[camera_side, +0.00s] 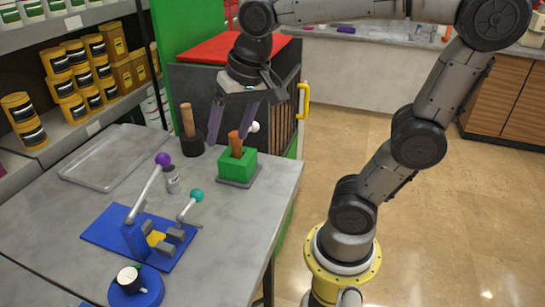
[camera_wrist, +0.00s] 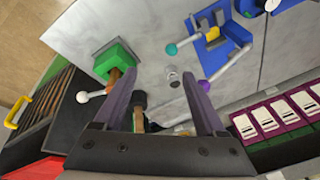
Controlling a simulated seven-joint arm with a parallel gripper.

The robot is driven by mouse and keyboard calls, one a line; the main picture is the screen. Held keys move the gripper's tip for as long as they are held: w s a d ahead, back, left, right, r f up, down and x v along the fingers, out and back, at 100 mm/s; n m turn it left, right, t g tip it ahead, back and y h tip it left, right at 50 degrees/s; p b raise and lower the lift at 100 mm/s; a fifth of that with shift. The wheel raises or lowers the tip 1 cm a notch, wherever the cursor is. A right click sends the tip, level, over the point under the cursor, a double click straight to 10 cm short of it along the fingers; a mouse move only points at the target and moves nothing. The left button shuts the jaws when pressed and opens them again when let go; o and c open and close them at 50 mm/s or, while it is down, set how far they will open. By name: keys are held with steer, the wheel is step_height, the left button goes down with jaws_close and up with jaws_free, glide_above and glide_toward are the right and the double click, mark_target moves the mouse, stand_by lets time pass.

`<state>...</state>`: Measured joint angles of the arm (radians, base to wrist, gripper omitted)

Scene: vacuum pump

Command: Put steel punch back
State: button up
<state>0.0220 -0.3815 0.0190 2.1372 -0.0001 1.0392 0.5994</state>
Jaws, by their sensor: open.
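A small grey metal cylinder (camera_side: 172,180), which looks like the steel punch, stands upright on the grey bench between the tray and the green block. In the wrist view the cylinder (camera_wrist: 173,77) shows beyond and between my fingertips. My gripper (camera_side: 228,139) is open and empty, pointing down above the back of the bench. In the side view it hangs between a black-based wooden handle (camera_side: 187,122) and a green block (camera_side: 238,168) with a brown piece in it. I cannot tell which place belongs to the punch.
A blue clamp fixture (camera_side: 110,238) with purple and teal ball levers sits at front left. A round blue base (camera_side: 135,292) with a white-topped part is at the front edge. An empty tray (camera_side: 95,170) lies at left. A dark cabinet (camera_side: 190,88) with a red top stands behind my gripper.

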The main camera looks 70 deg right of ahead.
steer(key=s+f+n+t, duration=0.1)
steer(key=s+f+n, duration=0.3)
steer(key=s+n, duration=0.3)
steer(key=shift+s+a+f+t, duration=0.15)
steer(key=shift+s+a+t, duration=0.2)
steer(key=shift+s, duration=0.65)
